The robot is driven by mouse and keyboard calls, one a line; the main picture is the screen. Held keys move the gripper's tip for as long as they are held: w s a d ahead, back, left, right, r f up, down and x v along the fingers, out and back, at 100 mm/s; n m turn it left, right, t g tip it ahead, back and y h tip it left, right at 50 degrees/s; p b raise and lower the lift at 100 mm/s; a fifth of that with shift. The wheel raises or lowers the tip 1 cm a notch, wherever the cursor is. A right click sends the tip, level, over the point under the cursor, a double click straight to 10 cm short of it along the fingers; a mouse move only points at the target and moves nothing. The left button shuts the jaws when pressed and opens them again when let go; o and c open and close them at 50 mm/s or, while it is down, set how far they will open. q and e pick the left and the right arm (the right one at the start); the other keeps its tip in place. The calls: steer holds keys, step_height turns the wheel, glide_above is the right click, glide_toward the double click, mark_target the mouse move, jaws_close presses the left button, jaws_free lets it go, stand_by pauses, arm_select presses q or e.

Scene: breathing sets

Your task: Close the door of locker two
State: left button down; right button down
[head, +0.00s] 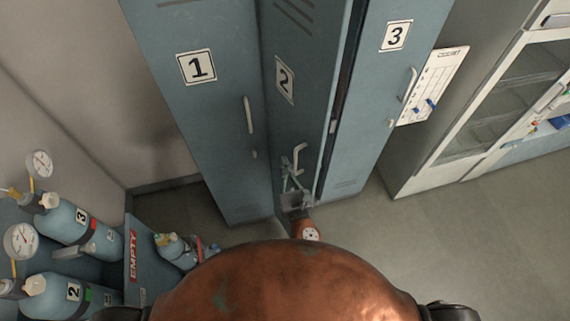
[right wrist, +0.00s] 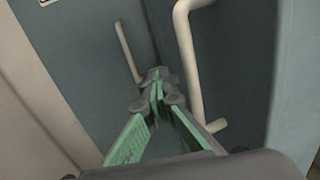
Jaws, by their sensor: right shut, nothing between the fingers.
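The door of locker two (head: 300,115) is grey-blue with a white "2" label. It stands ajar, at an angle to its neighbours, with a dark gap along its right edge beside locker three. Its pale handle (head: 298,158) is low on the door; a pale bent handle (right wrist: 188,65) stands close right of my gripper in the right wrist view. My right gripper (head: 291,178) is low in front of this door, near the handle. Its green-padded fingers (right wrist: 158,88) are closed together and empty. Whether they touch the door I cannot tell. My left gripper is not in view.
Locker one (head: 205,110) and locker three (head: 385,95) flank the door and look shut. A chart board (head: 432,85) hangs right of locker three, beside a glass-fronted cabinet (head: 500,95). Gas cylinders (head: 80,225) stand at lower left. The floor at right is clear.

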steer(key=c, duration=2.6)
jaws_free()
steer(key=shift+c, duration=0.2)
steer(key=o, duration=0.3)
steer(key=shift+s, duration=0.15)
steer(key=shift+d+v, duration=0.2)
steer(key=shift+v, duration=1.25)
steer(key=shift+d+v, duration=0.2)
steer(key=shift+v, duration=1.25)
steer(key=shift+d+v, duration=0.2)
steer(key=shift+v, duration=1.25)
